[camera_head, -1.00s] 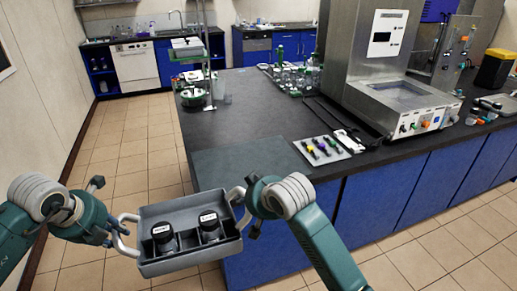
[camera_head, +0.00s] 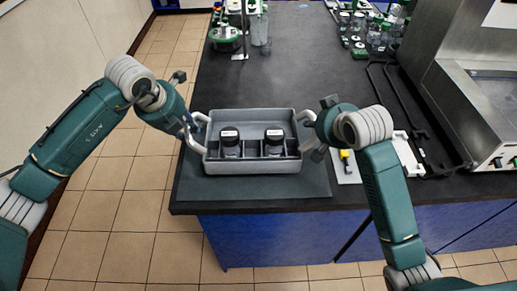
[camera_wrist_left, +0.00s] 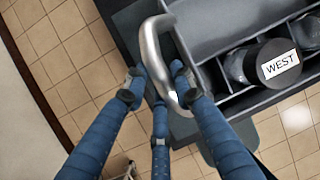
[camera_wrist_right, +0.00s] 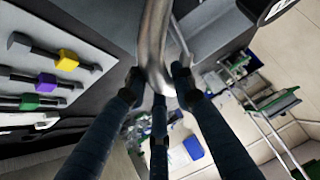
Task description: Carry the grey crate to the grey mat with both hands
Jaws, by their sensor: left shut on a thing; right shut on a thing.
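The grey crate (camera_head: 252,116) is level over the rear part of the dark grey mat (camera_head: 255,188) on the bench; I cannot tell whether it touches the mat. It holds two dark-capped bottles, the left one (camera_head: 229,143) and the right one (camera_head: 274,143), both upright in front compartments. The left wrist view shows a bottle labelled WEST (camera_wrist_left: 278,62). My left gripper (camera_head: 190,124) is shut on the crate's left handle (camera_wrist_left: 155,48). My right gripper (camera_head: 318,130) is shut on the right handle (camera_wrist_right: 155,35).
A white tray with coloured tools (camera_wrist_right: 50,75) lies just right of the crate, partly hidden behind my right arm. Glassware (camera_head: 365,28) stands at the back, a steel machine (camera_head: 480,85) at the right. The bench (camera_head: 295,65) behind the crate is clear.

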